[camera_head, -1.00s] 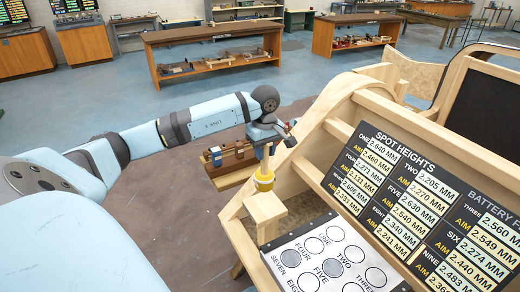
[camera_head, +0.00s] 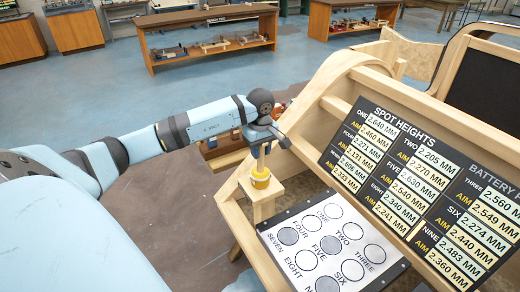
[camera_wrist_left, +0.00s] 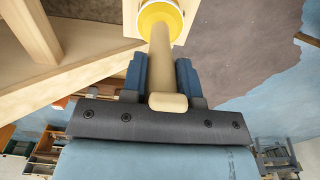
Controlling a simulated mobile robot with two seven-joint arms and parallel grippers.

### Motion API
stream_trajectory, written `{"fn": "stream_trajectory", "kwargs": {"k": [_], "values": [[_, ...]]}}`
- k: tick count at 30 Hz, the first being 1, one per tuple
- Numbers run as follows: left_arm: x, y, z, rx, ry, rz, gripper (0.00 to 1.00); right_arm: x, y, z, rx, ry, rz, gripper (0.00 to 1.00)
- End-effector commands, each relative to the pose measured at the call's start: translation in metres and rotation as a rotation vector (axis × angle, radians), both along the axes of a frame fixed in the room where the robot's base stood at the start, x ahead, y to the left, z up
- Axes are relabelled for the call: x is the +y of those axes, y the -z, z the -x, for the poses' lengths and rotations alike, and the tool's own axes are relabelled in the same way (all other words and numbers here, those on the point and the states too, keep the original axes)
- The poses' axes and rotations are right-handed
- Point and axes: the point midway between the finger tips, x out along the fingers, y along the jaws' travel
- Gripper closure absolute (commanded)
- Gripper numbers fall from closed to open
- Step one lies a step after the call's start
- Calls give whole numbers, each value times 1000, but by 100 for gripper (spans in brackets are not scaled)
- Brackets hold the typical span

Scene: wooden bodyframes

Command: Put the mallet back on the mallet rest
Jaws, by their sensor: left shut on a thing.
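The mallet (camera_head: 260,178) has a yellow head and a pale wooden handle. It stands upright, head down, on the small wooden ledge (camera_head: 262,208) of the bodyframe, which looks like the mallet rest. My left gripper (camera_head: 262,141) is at the upper end of the handle. In the left wrist view, the blue fingers (camera_wrist_left: 162,82) are shut on the handle, one on each side, with the yellow head (camera_wrist_left: 160,15) beyond them. I cannot tell whether the head touches the ledge. My right gripper is not in view.
The large wooden bodyframe (camera_head: 322,92) rises right of the ledge, carrying a spot heights board (camera_head: 400,165). A white panel with numbered circles (camera_head: 330,248) lies below the board. Open floor (camera_head: 190,215) lies left of the ledge. Benches (camera_head: 210,60) stand far behind.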

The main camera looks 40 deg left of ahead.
Motion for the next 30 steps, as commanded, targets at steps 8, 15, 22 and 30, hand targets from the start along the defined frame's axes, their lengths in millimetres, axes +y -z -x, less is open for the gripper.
{"fn": "stream_trajectory", "kwargs": {"k": [8, 15, 22, 30], "values": [[0, 2, 0, 0, 0, 0, 46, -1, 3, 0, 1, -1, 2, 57], [0, -2, 0, 0, 0, 1, 46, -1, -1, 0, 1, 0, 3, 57], [1, -42, -1, -2, 0, -1, 46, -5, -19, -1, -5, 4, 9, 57], [0, -98, -1, -2, -1, -1, 46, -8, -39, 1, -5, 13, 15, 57]]}}
